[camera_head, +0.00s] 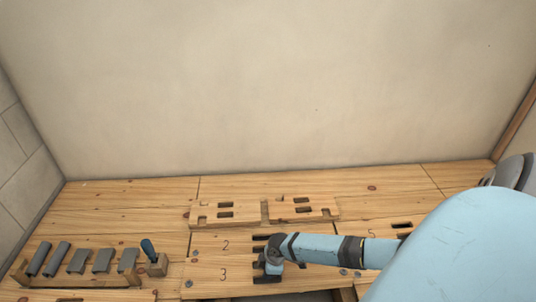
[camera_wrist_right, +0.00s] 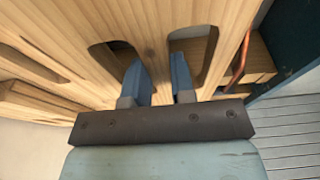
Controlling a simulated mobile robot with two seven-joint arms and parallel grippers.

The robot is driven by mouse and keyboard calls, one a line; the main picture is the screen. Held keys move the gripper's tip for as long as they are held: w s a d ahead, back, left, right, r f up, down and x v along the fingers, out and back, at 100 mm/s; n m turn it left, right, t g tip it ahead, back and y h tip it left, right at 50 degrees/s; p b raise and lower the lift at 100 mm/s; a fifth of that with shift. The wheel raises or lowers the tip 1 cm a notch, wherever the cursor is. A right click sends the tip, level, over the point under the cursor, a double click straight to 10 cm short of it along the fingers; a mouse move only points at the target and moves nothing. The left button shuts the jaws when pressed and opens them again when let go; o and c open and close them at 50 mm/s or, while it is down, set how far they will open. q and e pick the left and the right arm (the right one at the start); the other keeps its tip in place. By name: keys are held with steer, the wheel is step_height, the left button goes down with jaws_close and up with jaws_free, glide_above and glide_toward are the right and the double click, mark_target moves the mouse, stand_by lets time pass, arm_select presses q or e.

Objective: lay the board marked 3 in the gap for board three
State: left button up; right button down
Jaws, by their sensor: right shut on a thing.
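The board marked 3 (camera_head: 205,280) is a pale wooden board at the front of the floor in the head view, with dark slots near its middle. My right gripper (camera_head: 268,268) reaches in from the right over those slots. In the right wrist view its two blue fingers (camera_wrist_right: 160,80) go into two neighbouring slots and are shut on the wooden bar between them. The board (camera_wrist_right: 150,25) fills much of that view. A dark opening (camera_head: 290,297) shows at the board's front edge; I cannot tell how much gap lies under it. My left gripper is out of view.
The board marked 2 (camera_head: 210,243) lies just behind. Two slotted wooden pieces (camera_head: 225,210) lie further back. A board marked 5 (camera_head: 400,226) is partly behind my right arm.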

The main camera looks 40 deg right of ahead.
steer(key=shift+r, duration=0.2)
steer(key=shift+d+p, duration=0.1)
steer(key=shift+p, duration=0.3)
steer(key=shift+f+b, duration=0.3)
steer(key=shift+f, duration=0.1)
stand_by(0.4)
steer(key=shift+f+b, duration=0.45)
steer(key=shift+f, duration=0.25)
steer(key=shift+f+b, duration=0.35)
steer(key=shift+f, duration=0.2)
steer(key=shift+f, duration=0.2)
stand_by(0.6)
steer(key=c, duration=0.9)
jaws_free()
